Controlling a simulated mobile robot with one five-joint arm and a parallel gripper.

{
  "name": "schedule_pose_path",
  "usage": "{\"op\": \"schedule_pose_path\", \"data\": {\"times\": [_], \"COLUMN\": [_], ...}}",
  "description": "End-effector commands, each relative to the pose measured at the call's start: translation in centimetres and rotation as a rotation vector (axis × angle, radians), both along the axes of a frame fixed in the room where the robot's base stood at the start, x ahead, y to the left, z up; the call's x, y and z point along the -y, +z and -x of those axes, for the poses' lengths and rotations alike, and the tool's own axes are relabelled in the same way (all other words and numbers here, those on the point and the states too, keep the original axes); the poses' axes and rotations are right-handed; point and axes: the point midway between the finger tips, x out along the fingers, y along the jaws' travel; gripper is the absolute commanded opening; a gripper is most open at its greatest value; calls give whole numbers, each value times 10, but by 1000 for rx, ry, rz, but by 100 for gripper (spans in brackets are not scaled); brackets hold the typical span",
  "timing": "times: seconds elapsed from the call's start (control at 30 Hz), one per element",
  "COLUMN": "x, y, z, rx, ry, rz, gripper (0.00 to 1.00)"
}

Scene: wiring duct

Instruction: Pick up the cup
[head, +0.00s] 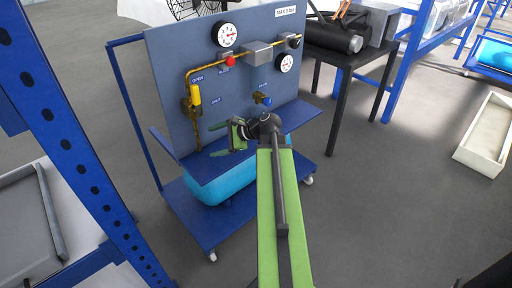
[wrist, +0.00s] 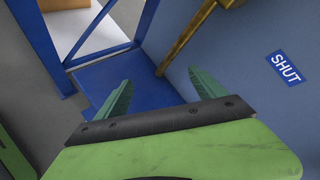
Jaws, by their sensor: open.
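I can make out no cup in either view. My gripper (head: 236,134) is in front of the grey-blue gauge panel (head: 165,65), above the blue shelf of its cart, at the end of my green arm. In the wrist view my gripper (wrist: 161,90) has its two green fingers spread apart with nothing between them. Beyond the fingertips lie the blue shelf (wrist: 100,78) and the panel face with a SHUT label (wrist: 285,68).
The panel carries gauges (head: 226,35), a brass pipe and a yellow-handled valve (head: 194,96). A light-blue tank (head: 215,180) sits low on the wheeled cart. A blue rack (head: 75,140) stands left, a black table (head: 350,60) behind right.

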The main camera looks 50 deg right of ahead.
Motion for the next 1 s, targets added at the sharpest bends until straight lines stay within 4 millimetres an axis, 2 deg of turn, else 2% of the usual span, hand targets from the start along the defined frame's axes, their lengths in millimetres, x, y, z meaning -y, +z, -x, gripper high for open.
{"op": "schedule_pose_path", "data": {"times": [0.03, 0.1, 0.2, 0.3, 0.33, 0.4, 0.5, 0.63, 0.73, 1.0], "x": [45, 101, 169, 215, 225, 240, 248, 249, 250, 255], "y": [-39, -45, -47, -45, -43, -40, -34, -31, -31, -32], "z": [14, 35, 74, 109, 117, 131, 139, 133, 114, 46], "rx": [40, 109, 211, 297, 317, 350, 370, 370, 368, 368], "ry": [-138, -315, -506, -624, -646, -682, -701, -700, -698, -697], "rz": [-115, -295, -520, -685, -721, -781, -818, -822, -819, -818], "gripper": [80, 80, 80, 80, 80, 80, 80, 80, 80, 80]}}
